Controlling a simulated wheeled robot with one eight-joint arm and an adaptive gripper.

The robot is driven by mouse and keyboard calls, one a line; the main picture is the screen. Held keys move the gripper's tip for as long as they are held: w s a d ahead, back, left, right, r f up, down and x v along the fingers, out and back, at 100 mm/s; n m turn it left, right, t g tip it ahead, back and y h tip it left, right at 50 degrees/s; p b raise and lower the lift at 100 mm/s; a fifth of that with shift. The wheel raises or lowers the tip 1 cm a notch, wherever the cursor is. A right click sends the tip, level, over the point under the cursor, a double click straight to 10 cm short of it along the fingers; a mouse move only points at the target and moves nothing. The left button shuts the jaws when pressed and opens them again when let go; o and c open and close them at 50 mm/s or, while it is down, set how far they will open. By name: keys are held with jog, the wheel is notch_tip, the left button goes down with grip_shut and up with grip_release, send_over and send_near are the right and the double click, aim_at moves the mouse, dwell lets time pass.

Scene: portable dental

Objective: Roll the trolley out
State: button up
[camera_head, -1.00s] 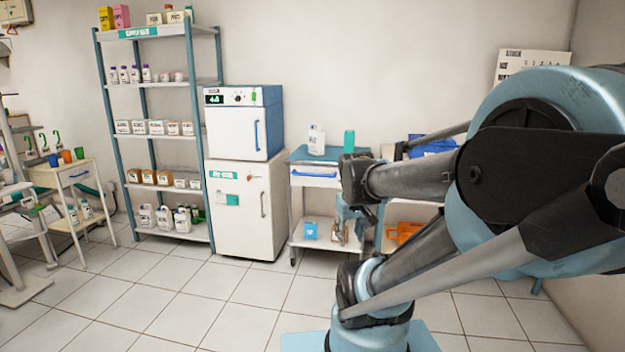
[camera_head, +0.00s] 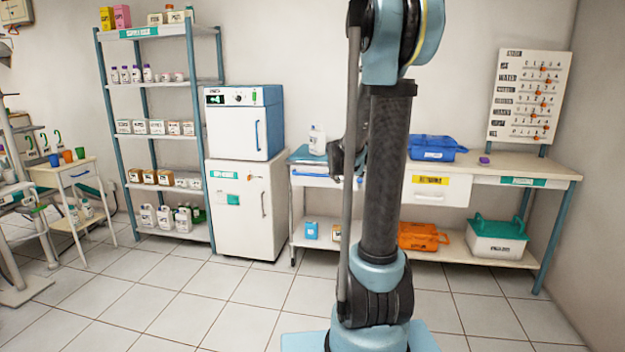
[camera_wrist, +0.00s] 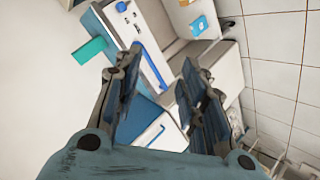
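The trolley (camera_head: 304,180) stands right of the white fridge cabinet, with a blue top, a white drawer with a blue handle and a lower shelf. A white bottle (camera_head: 317,140) stands on its top and a blue box (camera_head: 311,230) on its lower shelf. My arm hides its right side. My gripper (camera_head: 338,165) appears in front of the trolley's right part; contact cannot be told from the head view. In the wrist view, my gripper (camera_wrist: 160,62) is open, its two fingers apart with nothing clamped. A white front with a blue handle (camera_wrist: 150,65) shows between and beyond them.
The fridge cabinet (camera_head: 242,215) stands close on the trolley's left. A workbench (camera_head: 520,166) is on the right, with a blue bin (camera_head: 436,148) on top and a white box (camera_head: 497,240) below. Tiled floor (camera_head: 230,305) in front of the trolley is clear.

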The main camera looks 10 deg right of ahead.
jog(key=w+f+n+t, duration=0.2)
jog(key=w+n+t, duration=0.1)
jog(key=w, duration=1)
jog(key=n+t+y, duration=0.4)
jog(key=n+t, duration=0.2)
jog(key=n, duration=0.4)
send_near(313, 175)
jog(key=w, duration=0.3)
jog(key=w+r, duration=0.1)
jog(key=w, duration=0.7)
jog(key=shift+a+r, duration=0.2)
jog(key=shift+a, duration=0.15)
grip_shut()
